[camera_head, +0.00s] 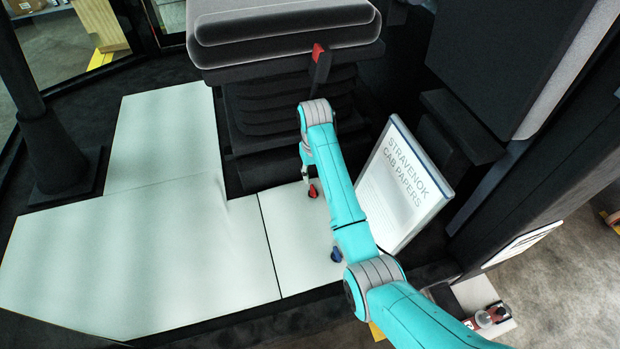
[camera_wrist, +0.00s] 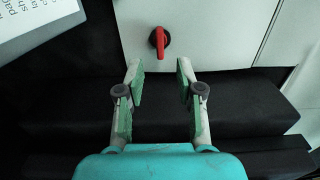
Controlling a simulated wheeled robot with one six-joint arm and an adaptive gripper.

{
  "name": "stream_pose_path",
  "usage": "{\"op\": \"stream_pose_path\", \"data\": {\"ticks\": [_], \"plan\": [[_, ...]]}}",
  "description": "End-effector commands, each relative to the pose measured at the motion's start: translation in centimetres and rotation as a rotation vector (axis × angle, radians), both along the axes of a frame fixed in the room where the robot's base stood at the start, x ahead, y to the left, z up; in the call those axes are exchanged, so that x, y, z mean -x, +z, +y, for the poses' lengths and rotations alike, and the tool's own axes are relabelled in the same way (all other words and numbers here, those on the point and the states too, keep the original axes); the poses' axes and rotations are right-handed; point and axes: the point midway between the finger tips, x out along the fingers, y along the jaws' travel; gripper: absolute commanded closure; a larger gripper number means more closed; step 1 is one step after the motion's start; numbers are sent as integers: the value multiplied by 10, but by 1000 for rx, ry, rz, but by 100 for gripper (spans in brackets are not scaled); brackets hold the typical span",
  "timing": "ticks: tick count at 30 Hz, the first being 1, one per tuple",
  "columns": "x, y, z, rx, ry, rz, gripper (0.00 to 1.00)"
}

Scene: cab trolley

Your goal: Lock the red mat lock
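The red mat lock (camera_head: 313,191) is a small red knob on the pale floor mat panel (camera_head: 292,240), near the foot of the seat. In the wrist view, the red mat lock (camera_wrist: 160,41) shows as a round base with a raised grip bar running roughly up and down the picture. My gripper (camera_wrist: 160,76) is open and empty. Its green-padded fingers point towards the lock, which lies beyond the fingertips and between their lines, with no contact visible. In the head view my arm mostly hides the gripper.
A blue knob (camera_head: 336,254) sits on the same panel, beside my arm. A "Stravenok Cab Papers" holder (camera_head: 400,190) stands to the right. The seat (camera_head: 280,30), with a red-tipped lever (camera_head: 319,63), is behind. Pale mats (camera_head: 130,250) lie clear on the left.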

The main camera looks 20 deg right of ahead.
Motion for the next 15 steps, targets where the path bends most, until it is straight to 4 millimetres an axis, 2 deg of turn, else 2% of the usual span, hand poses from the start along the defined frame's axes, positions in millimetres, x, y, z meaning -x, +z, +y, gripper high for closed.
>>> {"op": "stream_pose_path", "data": {"ticks": [15], "plan": [[1, -65, 0, 0, 0, 2, 64]]}}
